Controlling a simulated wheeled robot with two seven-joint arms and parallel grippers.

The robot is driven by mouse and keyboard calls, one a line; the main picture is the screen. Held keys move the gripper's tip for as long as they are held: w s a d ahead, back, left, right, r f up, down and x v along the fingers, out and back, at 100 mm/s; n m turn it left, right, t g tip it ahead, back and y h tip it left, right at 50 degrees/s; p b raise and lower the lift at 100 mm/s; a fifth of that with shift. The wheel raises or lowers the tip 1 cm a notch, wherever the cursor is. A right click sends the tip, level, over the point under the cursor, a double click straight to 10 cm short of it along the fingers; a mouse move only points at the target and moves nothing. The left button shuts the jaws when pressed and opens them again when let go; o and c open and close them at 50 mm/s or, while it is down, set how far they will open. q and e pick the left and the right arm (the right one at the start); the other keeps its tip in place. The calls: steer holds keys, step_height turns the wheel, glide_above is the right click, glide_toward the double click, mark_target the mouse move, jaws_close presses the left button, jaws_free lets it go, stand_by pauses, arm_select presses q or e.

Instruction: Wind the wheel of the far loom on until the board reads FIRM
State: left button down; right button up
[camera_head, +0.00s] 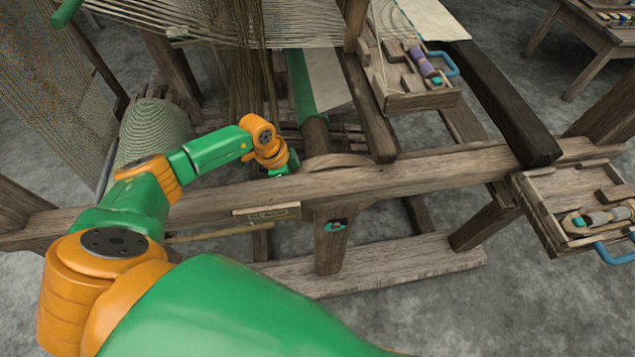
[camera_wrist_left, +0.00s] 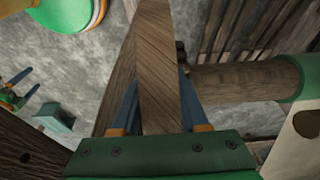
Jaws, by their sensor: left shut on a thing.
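The wooden wheel (camera_head: 335,162) shows only as a curved rim behind the front beam; the beam hides the rest. My left gripper (camera_head: 284,172) is beside its left side, mostly hidden by my arm. In the left wrist view its blue fingers (camera_wrist_left: 160,112) are shut on a flat wooden piece (camera_wrist_left: 158,60), which looks like the wheel's rim. A small board (camera_head: 267,213) hangs on the beam's front; its lettering is too small to read surely. What looks like my right gripper (camera_wrist_left: 24,88) is at the wrist view's left edge, fingers apart and empty.
A wooden roller (camera_head: 315,132) with green cloth (camera_head: 300,85) runs back from the wheel. The long beam (camera_head: 400,182) crosses in front. Trays with spools stand at top (camera_head: 425,100) and right (camera_head: 560,215). A dark beam (camera_head: 505,100) slants between them. Open floor lies at lower right.

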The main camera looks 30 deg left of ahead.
arm_select(q)
steer(key=shift+s+f, duration=0.2)
steer(key=shift+f, duration=0.1)
steer(key=shift+a+f+h, duration=0.1)
steer(key=shift+a+h, duration=0.1)
steer(key=shift+h, duration=0.1)
steer(key=shift+c, duration=2.1)
jaws_free()
arm_select(e)
steer(key=shift+a, duration=0.75)
arm_select(q)
steer(key=shift+r, duration=0.35)
steer(key=v, duration=0.6)
steer(key=shift+s+a+r+p, duration=0.15)
steer(key=shift+r+p, duration=0.1)
steer(key=shift+p, duration=0.1)
arm_select(e)
steer(key=shift+d+r, duration=0.25)
steer(key=shift+r, duration=0.05)
